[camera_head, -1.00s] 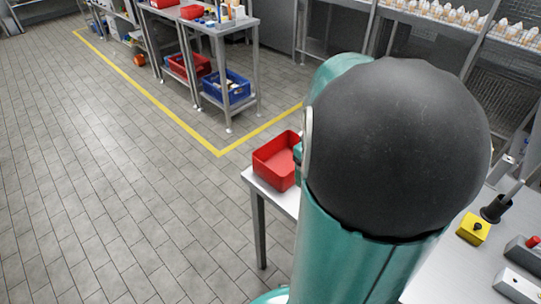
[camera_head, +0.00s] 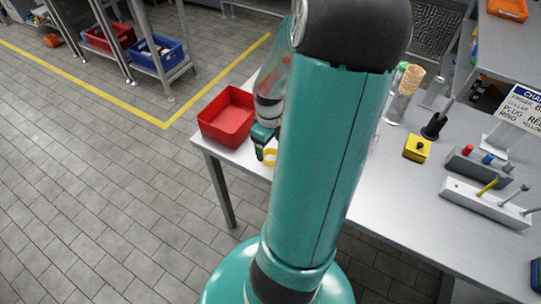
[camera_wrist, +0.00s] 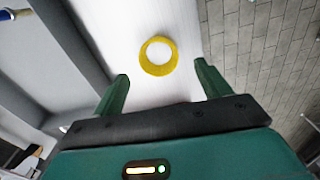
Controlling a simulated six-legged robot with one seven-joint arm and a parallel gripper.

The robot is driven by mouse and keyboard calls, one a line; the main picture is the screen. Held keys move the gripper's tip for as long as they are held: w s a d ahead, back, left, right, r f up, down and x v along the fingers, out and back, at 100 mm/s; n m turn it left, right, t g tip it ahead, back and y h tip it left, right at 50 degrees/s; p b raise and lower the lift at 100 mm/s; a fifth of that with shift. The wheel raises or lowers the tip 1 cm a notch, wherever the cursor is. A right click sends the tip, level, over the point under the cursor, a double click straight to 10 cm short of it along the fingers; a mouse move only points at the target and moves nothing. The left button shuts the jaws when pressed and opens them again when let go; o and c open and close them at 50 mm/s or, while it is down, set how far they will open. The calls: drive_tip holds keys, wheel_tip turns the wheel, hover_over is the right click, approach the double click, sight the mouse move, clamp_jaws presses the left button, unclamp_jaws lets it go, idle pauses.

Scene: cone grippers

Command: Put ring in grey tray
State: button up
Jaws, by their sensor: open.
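A yellow ring (camera_head: 270,154) lies flat on the light table at its left end, partly hidden by my arm in the head view. It shows whole in the wrist view (camera_wrist: 158,70), beyond and between the fingertips. My gripper (camera_wrist: 162,74) is open and empty, with its two green fingers spread wider than the ring. In the head view my gripper (camera_head: 262,148) is just left of the ring, beside the red bin. I cannot make out a grey tray in either view.
A red bin (camera_head: 227,118) stands on the table's left corner. To the right are a yellow block with a black knob (camera_head: 417,149), grey peg holders (camera_head: 485,203), a black holder (camera_head: 433,127) and a lettered sign (camera_head: 520,108). Bare tabletop lies between.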

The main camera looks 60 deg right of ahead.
sight(270, 159)
drive_tip(key=shift+s+f, duration=0.1)
drive_tip(key=shift+f, duration=1.8)
drive_tip(key=c, duration=1.1)
drive_tip(key=shift+d+r, duration=0.1)
